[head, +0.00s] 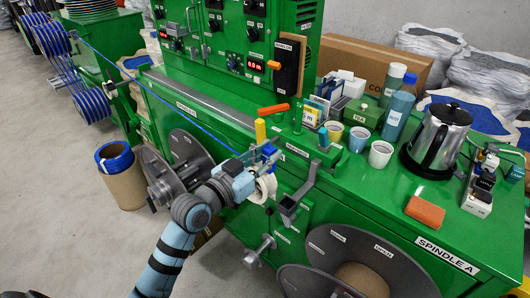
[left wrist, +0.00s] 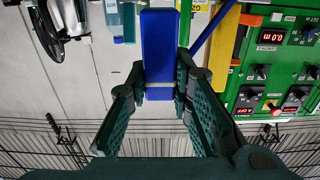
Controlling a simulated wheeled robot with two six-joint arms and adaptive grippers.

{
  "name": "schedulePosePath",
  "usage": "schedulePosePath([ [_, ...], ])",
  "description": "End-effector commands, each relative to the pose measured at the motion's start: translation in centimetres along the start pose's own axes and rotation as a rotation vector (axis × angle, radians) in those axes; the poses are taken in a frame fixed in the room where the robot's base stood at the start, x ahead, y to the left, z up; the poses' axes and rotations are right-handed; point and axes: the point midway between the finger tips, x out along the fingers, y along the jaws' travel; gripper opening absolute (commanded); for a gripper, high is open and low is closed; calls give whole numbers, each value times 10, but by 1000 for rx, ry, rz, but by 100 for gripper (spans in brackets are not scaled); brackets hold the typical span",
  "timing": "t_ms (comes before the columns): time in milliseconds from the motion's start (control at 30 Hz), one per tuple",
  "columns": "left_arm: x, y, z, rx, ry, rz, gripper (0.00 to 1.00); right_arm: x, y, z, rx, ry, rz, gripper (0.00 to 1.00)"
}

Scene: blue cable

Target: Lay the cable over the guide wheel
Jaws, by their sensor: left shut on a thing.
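The blue cable (head: 165,100) runs taut from the reels at the upper left, down across the front of the green machine to my left gripper (head: 268,156). My left gripper is shut on the blue block at the cable's end; this block (left wrist: 161,45) stands between the fingers in the left wrist view. A thin blue length of cable (left wrist: 208,32) slants away beside it there. A pale wheel (head: 262,189), which looks like the guide wheel, sits on the machine front just below the gripper, partly hidden by it. I cannot tell whether the cable touches it. My right gripper is not in view.
A yellow post (head: 260,131) and an orange-handled lever (head: 273,109) stand close behind the gripper. A grey bracket (head: 297,200) juts out at its right. Cups (head: 380,154), bottles and a kettle (head: 437,140) crowd the green top. Large grey spools (head: 350,262) hang below.

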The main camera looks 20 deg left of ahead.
Motion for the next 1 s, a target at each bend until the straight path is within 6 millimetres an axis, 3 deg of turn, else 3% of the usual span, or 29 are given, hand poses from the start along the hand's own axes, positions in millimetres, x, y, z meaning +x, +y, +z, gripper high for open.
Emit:
schedulePosePath([
  [267, -4, 2, 1, 0, -1, 0, 0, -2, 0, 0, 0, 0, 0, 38],
  [1000, -52, 28, 9, 0, -1, 0, 0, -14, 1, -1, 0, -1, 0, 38],
])
